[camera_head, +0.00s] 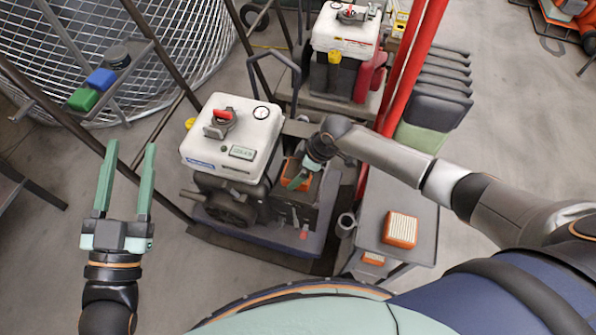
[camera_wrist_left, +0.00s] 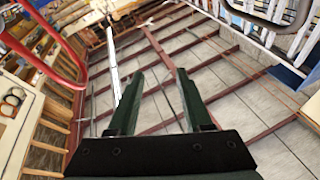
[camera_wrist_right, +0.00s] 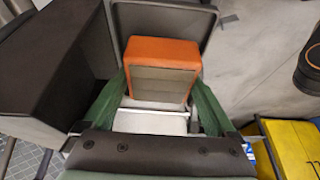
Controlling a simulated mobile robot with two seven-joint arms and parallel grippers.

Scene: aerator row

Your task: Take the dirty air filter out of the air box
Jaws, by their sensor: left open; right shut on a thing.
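An engine with a white top (camera_head: 232,135) stands on a base in the middle of the head view. The dark air box (camera_head: 293,215) is on its right side. My right gripper (camera_head: 300,179) reaches over the air box and is shut on the dirty air filter (camera_head: 290,167). In the right wrist view the filter (camera_wrist_right: 160,68) has an orange frame and grey-brown pleats and sits between the fingers. I cannot tell whether it is still partly inside the box. My left gripper (camera_head: 124,185) is open and empty, left of the engine.
An orange filter with pale pleats (camera_head: 400,229) lies on a grey stand (camera_head: 375,215) to the right. A second engine (camera_head: 346,45) stands behind. Red posts (camera_head: 412,60) rise beside my right arm. A wire mesh drum (camera_head: 130,45) is at the back left.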

